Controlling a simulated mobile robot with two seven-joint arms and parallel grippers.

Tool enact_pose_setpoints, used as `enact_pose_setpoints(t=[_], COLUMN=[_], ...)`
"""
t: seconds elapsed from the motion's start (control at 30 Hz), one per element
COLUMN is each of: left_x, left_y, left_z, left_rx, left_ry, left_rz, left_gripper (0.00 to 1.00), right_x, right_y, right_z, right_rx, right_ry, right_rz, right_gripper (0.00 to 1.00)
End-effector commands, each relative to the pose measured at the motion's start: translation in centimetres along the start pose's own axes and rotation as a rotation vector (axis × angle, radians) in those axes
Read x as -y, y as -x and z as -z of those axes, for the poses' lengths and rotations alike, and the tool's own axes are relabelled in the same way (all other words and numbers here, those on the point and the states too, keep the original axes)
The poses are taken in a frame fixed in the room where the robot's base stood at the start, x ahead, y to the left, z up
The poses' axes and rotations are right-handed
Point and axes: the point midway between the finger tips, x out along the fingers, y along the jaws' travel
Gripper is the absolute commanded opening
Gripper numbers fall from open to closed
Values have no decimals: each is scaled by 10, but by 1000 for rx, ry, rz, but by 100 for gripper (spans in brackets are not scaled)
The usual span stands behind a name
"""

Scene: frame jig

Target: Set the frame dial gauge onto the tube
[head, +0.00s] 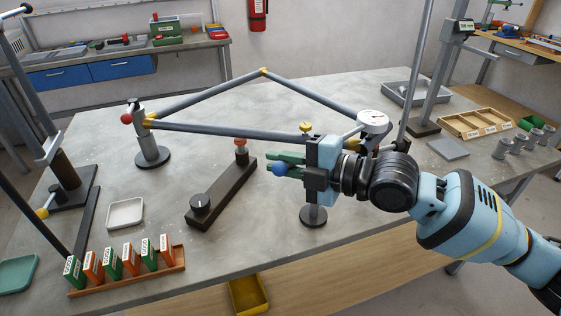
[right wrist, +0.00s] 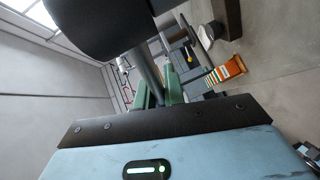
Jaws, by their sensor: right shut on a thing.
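The dial gauge (head: 374,122) has a round white face and a silver body. It shows in the head view beside my right wrist, at the right end of the tube frame. I cannot tell whether it touches the tube. The grey tube (head: 220,131) belongs to a triangular frame with yellow joints. My right gripper (head: 278,165) points left below the frame. Its green fingers appear shut at a blue ball knob (head: 279,169), and the contact is partly hidden. The right wrist view shows the green fingers (right wrist: 156,88) and a large dark shape close above. My left gripper is not in view.
A round-footed stand (head: 151,155) supports the frame's left corner; another stand base (head: 313,217) is below my right gripper. A dark bar with knobs (head: 222,190), a white tray (head: 125,213) and a rack of boxes (head: 128,272) occupy the front left. Wooden trays (head: 475,122) lie right.

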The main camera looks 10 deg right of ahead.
Motion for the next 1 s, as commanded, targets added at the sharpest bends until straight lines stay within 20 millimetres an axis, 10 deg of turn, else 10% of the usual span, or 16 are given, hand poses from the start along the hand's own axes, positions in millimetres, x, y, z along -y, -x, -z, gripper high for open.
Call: enact_pose_setpoints(t=[0.63, 0.8, 1.0], left_x=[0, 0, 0], left_y=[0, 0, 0], left_z=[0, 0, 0], left_rx=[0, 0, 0], left_ry=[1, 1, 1], left_rz=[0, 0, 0], left_gripper=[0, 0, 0], right_x=[0, 0, 0], right_y=[1, 1, 1], right_z=[0, 0, 0], right_rx=[-2, -2, -2], right_ry=[1, 1, 1], right_rz=[1, 1, 1], right_gripper=[0, 32, 33])
